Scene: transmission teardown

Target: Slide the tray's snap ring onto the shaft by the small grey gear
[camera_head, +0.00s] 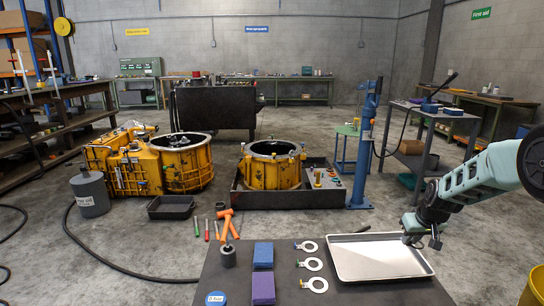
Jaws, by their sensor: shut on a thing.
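My gripper (422,240) is at the right, over the right part of the pale metal tray (350,270) on the dark bench. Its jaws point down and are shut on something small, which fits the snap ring. The ring itself cannot be made out at this size. The visible tray floor looks bare, and the arm covers part of its right side. A small grey cylindrical part (228,257) stands at the bench's left back edge, well left of my gripper. It may be the small grey gear; no shaft can be clearly made out there.
Three flat pale rings with coloured marks (312,264) lie left of the tray. Blue (263,254) and purple (263,288) blocks lie farther left. Yellow housings (272,170) stand on the floor beyond, with a blue post (366,150) to their right.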

